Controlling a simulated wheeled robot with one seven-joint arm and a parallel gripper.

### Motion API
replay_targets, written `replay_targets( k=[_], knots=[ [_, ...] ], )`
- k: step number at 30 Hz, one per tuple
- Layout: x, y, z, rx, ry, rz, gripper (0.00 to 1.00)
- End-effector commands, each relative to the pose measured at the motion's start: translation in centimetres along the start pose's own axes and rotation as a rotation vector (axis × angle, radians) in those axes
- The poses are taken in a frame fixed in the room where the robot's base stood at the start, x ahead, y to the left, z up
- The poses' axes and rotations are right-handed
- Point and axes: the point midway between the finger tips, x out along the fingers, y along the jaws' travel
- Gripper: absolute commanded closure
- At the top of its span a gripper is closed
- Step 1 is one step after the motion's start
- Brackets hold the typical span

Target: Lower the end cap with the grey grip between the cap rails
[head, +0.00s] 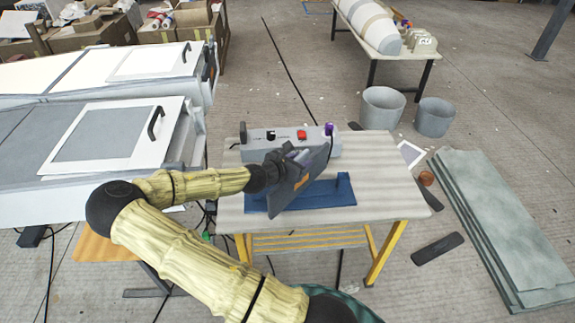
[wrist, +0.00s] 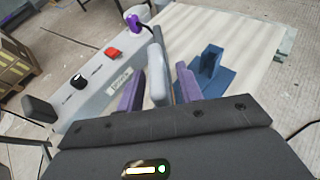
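In the head view my gripper (head: 299,156) is above the table, over the far edge of the blue base. A dark tilted panel (head: 290,192) with an orange mark shows at the gripper; I cannot tell for sure whether it is the cap's plate or the gripper's housing. The blue cap rails' base (head: 325,203) lies below, with an upright blue rail (head: 344,186) at its right, also in the wrist view (wrist: 208,62).
A grey control box (head: 257,144) with a knob, red button and purple plug stands behind the base. The wooden table (head: 392,185) is clear on the right. White-lidded moulds (head: 105,135) stand left, two grey buckets (head: 381,107) behind right, and stacked sheets (head: 505,220) on the floor.

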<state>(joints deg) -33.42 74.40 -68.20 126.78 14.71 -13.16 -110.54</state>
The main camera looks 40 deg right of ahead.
Motion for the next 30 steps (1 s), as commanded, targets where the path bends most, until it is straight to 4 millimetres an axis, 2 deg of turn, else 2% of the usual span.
replay_targets(
  k=[21,30],
  knots=[
    [-10.6,0.1,0.0,-0.002,0.000,0.003,0.64],
    [-11.5,-0.1,0.0,0.001,0.000,-0.003,0.64]
  ],
)
